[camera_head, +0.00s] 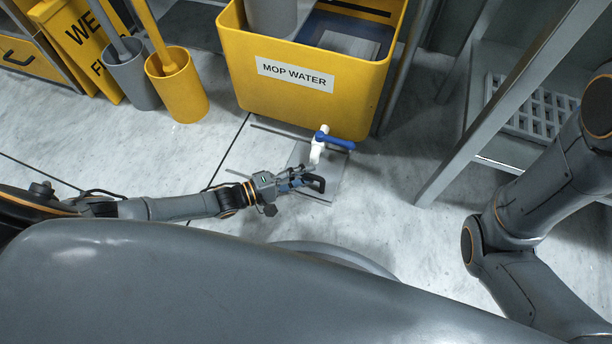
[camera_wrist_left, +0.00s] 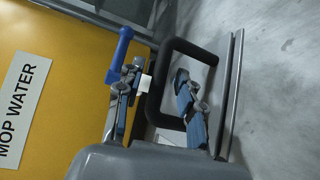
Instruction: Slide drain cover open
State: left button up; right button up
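The drain cover (camera_head: 333,172) is a flat grey plate on the floor below the yellow mop-water tank, lying between thin metal rails. Its black loop handle (camera_head: 318,182) is at my left gripper (camera_head: 300,182). In the left wrist view the handle (camera_wrist_left: 177,44) stands up large, and my left gripper (camera_wrist_left: 158,98) straddles one of its bars. One finger is outside the loop and the other appears within it. The fingers are apart, with gaps to the bar; contact is not clear. Most of the cover is hidden there. My right gripper is out of view.
The yellow tank (camera_head: 300,95) has a white spout with a blue lever (camera_head: 334,139) just above the cover. A yellow holder (camera_head: 178,88) and grey holder (camera_head: 133,75) stand left, a metal rack (camera_head: 472,115) right. Floor right of the cover is clear.

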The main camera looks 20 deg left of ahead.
pick_arm(q)
jog(key=shift+w+d, duration=0.3)
jog(key=shift+c, duration=0.4)
grip_shut()
jog(key=shift+a, duration=0.1)
